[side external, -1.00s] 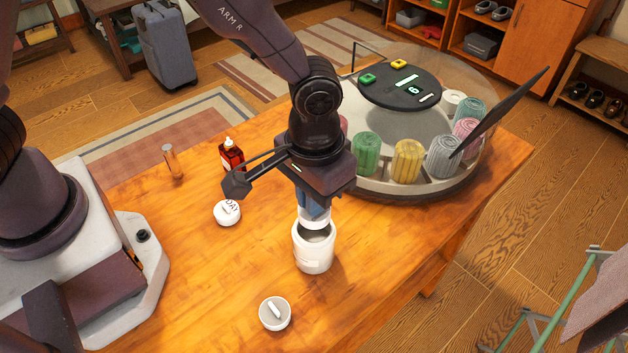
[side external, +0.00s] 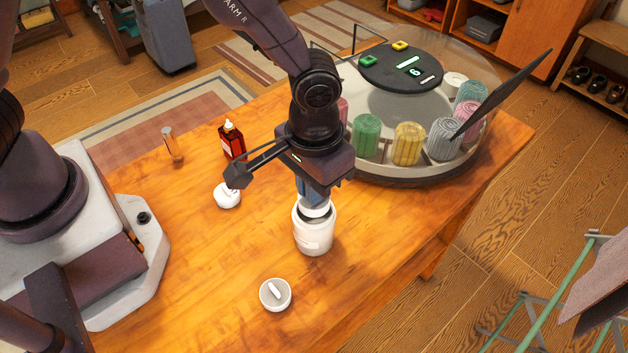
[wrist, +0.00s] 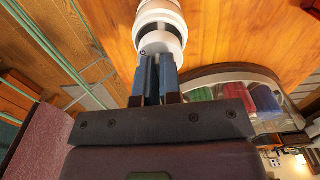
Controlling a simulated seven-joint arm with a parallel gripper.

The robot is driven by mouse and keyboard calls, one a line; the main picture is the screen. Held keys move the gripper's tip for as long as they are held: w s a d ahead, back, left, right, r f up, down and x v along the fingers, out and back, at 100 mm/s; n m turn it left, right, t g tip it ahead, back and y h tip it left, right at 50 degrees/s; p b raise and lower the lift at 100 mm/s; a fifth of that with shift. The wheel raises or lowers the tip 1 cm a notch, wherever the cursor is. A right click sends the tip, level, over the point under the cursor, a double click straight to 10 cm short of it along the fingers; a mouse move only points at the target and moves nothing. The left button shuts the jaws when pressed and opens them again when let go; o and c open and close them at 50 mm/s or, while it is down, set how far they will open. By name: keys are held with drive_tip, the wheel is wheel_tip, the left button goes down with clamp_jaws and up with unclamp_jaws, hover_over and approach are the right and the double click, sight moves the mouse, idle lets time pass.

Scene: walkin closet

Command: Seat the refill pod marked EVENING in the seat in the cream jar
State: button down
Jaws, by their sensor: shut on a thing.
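The white cream jar (side external: 313,238) stands upright and open on the wooden table. My gripper (side external: 314,198) points down over it, its blue fingers shut on a white pod (side external: 315,211). The pod's lower part is at the jar's mouth and seems to be just inside the rim. In the wrist view the held pod (wrist: 162,42) is at the fingertips, in line with the jar (wrist: 160,8). No marking is readable on the held pod. The seat inside the jar is hidden. Another white pod (side external: 227,195), marked DAY in the earlier view, lies left of the jar.
A round clear-covered carousel (side external: 395,179) with several rolled towels stands close behind on the right.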

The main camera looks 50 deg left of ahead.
drive_tip(key=shift+f, duration=2.4)
idle(2.6)
drive_tip(key=c, duration=1.7)
unclamp_jaws()
drive_tip(key=shift+o, duration=0.2)
drive_tip(key=shift+r, duration=3)
drive_tip(key=o, duration=0.6)
drive_tip(key=shift+c, duration=0.2)
